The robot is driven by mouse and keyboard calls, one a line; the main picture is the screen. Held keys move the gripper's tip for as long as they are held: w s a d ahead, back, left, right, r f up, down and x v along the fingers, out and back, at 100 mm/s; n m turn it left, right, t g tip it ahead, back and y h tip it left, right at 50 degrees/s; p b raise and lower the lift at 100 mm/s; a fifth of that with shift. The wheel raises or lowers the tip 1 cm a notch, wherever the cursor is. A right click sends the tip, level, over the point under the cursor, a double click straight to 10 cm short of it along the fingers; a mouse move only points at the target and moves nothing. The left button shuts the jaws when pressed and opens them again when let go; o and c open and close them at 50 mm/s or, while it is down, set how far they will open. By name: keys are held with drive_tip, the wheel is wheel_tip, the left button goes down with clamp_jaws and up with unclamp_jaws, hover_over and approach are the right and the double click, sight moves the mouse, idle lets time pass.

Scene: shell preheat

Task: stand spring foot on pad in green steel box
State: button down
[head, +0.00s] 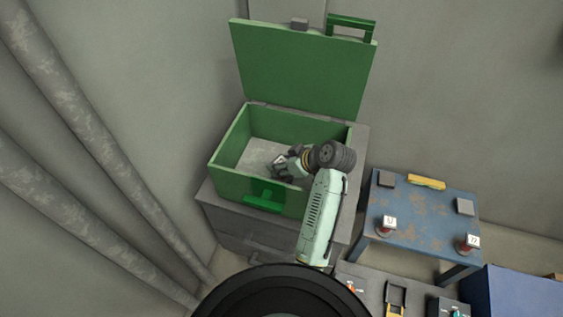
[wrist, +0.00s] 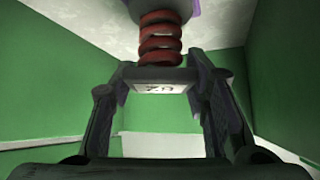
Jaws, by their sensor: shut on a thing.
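The green steel box (head: 228,186) stands with its lid (head: 300,70) raised. Its pale grey floor (head: 254,152) shows in part. My gripper (head: 280,162) is inside the box, low over this floor. In the wrist view my gripper (wrist: 163,88) is shut on the spring foot, one finger on each side of its dark labelled block. The spring foot shows a red coil (wrist: 160,42) and a purple-grey end at the top edge of the picture, near a pale surface. I cannot tell whether that end touches it. I cannot make out a separate pad.
The box rests on a grey cabinet (head: 238,228). Green box walls (wrist: 60,85) stand close around my gripper. Pipes run along the left wall.

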drive_tip(key=shift+f, duration=0.15)
drive_tip(key=c, duration=0.9)
unclamp_jaws()
drive_tip(key=shift+r, duration=0.2)
drive_tip(key=p+v, duration=0.3)
drive_tip(key=v, duration=0.9)
